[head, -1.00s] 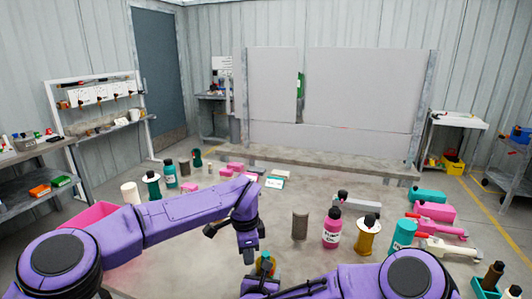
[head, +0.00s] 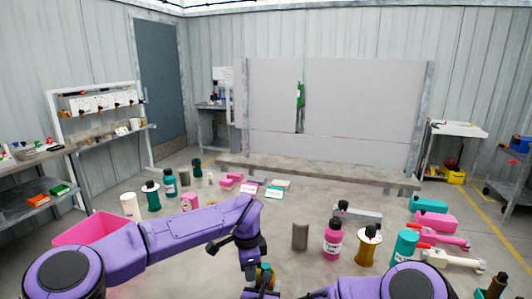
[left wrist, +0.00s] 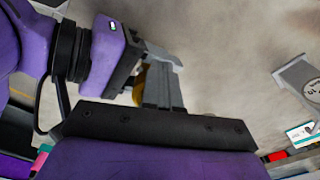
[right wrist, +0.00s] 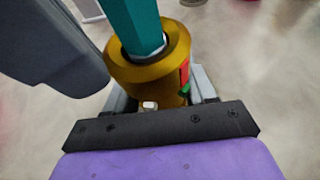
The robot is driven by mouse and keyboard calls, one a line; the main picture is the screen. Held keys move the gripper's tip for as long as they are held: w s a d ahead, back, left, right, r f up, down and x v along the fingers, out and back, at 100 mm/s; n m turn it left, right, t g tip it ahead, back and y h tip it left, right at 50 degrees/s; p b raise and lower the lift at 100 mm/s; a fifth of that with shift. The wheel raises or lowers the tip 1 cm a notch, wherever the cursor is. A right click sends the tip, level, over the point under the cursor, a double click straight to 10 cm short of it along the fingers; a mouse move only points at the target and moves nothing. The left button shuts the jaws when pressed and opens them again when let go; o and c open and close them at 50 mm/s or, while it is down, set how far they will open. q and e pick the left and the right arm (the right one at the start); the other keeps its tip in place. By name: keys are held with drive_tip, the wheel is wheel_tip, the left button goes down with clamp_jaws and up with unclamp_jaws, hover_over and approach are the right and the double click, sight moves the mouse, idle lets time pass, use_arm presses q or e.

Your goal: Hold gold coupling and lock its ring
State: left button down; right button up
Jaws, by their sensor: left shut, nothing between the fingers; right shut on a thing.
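The gold coupling (right wrist: 140,80) shows large in the right wrist view, with a teal rod (right wrist: 135,25) in its top opening. A red mark and a green mark sit on its right side, and a small white piece on its near side. My right gripper (right wrist: 160,100) is shut on the coupling's lower part. In the head view the coupling (head: 267,271) is small and partly hidden by my arms. My left gripper (left wrist: 166,82) is shut and empty close beside the coupling, which shows as a gold sliver (left wrist: 139,88) behind its fingers. I cannot tell whether they touch.
A grey cylinder (head: 300,236), a pink bottle (head: 332,238), a gold spool (head: 368,246) and a teal bottle (head: 404,246) stand to the right. A pink bin (head: 88,229) lies at the left. Open floor lies beyond my grippers.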

use_arm(q)
drive_tip(key=shift+d, duration=0.15)
use_arm(e)
drive_tip(key=shift+a, duration=0.1)
use_arm(q)
wheel_tip(320, 180, up, 6)
drive_tip(key=a, duration=0.1)
idle(0.6)
use_arm(e)
drive_tip(key=o, duration=1.4)
